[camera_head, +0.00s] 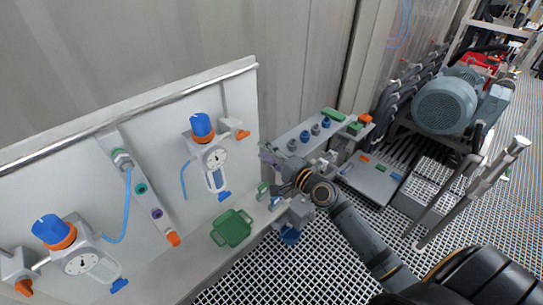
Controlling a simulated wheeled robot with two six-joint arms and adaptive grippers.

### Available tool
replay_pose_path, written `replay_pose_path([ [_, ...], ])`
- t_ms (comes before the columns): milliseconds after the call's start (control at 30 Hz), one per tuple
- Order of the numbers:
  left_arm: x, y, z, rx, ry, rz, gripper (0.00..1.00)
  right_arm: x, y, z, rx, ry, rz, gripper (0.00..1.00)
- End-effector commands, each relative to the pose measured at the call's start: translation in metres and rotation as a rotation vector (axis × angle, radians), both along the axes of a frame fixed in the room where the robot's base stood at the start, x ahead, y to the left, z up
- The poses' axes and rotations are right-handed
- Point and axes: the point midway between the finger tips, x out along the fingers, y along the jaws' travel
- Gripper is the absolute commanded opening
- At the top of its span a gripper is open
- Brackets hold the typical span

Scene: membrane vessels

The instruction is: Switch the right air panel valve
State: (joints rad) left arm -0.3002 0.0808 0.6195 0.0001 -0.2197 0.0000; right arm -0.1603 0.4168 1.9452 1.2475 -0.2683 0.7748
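The white air panel (75,140) fills the left side of the head view. On its right part is a regulator with a blue knob (201,125) and a round gauge (216,158). An orange valve handle (242,134) sits to the right of that regulator, near the panel's right edge. My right arm comes in from the lower right. Its gripper (270,165) is just right of the panel edge, below and right of the orange handle, and apart from it. The fingers are small and dark against the fittings behind, so their opening is unclear. My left gripper is out of the picture.
A second regulator with a blue knob (48,229) and another orange handle (24,287) are at the lower left. A green basket-like piece (231,228) sits below the panel. Fittings crowd the ledge behind my gripper. A motor (445,103) stands at the back right above grating floor.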

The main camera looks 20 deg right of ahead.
Motion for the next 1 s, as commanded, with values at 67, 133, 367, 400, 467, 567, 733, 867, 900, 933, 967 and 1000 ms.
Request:
replay_pose_path([
  [67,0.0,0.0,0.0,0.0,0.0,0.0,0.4,-0.014,-0.005,-0.001,-0.004,0.003,0.002,0.35],
  [133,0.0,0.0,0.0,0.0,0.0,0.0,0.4,-0.022,-0.008,-0.001,-0.004,0.002,0.001,0.35],
  [367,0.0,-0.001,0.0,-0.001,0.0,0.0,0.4,-0.029,-0.01,0.001,0.001,-0.001,0.001,0.35],
  [400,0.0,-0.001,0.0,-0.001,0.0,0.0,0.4,-0.029,-0.01,0.001,0.001,-0.001,0.001,0.35],
  [467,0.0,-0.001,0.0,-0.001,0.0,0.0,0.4,-0.029,-0.01,0.001,0.001,-0.001,0.001,0.35],
  [567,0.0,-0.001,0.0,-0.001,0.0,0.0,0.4,-0.029,-0.01,0.0,0.001,-0.001,0.0,0.35],
  [733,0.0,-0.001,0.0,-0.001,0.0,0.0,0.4,-0.029,-0.011,-0.001,0.0,0.001,-0.001,0.35],
  [867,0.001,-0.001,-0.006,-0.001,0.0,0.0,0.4,-0.025,-0.024,-0.037,-0.068,0.035,-0.037,0.35],
  [900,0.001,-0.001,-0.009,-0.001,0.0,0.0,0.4,-0.025,-0.033,-0.061,-0.115,0.058,-0.06,0.35],
  [933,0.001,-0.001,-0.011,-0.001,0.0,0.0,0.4,-0.025,-0.041,-0.082,-0.16,0.08,-0.076,0.35],
  [967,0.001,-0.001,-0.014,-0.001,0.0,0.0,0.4,-0.026,-0.049,-0.106,-0.21,0.106,-0.093,0.35],
  [1000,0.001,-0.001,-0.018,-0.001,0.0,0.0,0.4,-0.029,-0.061,-0.141,-0.284,0.146,-0.113,0.35],
])
